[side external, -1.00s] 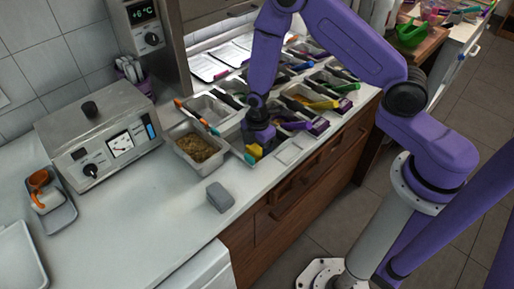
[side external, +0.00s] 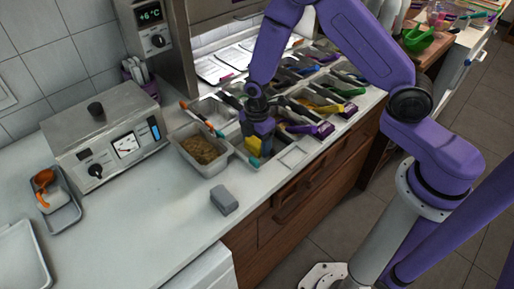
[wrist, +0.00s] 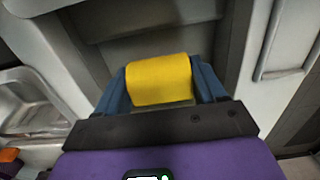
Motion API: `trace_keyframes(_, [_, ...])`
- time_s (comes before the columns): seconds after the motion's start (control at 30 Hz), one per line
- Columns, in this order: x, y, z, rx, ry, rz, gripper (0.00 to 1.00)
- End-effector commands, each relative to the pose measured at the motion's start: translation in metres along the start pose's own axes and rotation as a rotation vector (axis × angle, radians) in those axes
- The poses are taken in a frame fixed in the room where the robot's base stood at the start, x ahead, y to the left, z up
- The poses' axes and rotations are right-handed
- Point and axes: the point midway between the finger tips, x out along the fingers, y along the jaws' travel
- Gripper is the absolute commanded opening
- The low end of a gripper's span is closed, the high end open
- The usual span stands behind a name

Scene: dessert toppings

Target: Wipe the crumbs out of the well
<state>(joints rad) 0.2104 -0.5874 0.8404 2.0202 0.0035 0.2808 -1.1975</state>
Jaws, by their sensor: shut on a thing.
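My gripper (side external: 257,143) is shut on a yellow sponge-like block (side external: 254,145), which also shows between the two blue fingers in the wrist view (wrist: 160,80). A teal part shows at its lower end in the side view. The gripper points down at the front row of the topping rail, at a grey well (wrist: 145,30) whose walls show beyond the block in the wrist view. My gripper and the block hide much of this well in the side view. I cannot make out crumbs, or tell whether the block touches the well floor.
A pan of brown crumbly topping (side external: 203,150) stands just left of the gripper. A grey block (side external: 224,199) lies on the counter in front. Other topping pans with coloured handles (side external: 325,107) crowd the right. The counter at front left is mostly clear.

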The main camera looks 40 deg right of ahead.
Motion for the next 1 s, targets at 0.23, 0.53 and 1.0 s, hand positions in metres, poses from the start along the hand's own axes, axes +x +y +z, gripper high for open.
trace_keyframes(0.23, [-0.027, 0.001, 0.000, 0.000, 0.001, 0.003, 0.41])
trace_keyframes(0.53, [-0.057, 0.000, 0.000, 0.000, 0.000, 0.001, 0.41])
trace_keyframes(1.0, [-0.095, 0.000, 0.000, 0.000, 0.000, 0.000, 0.41])
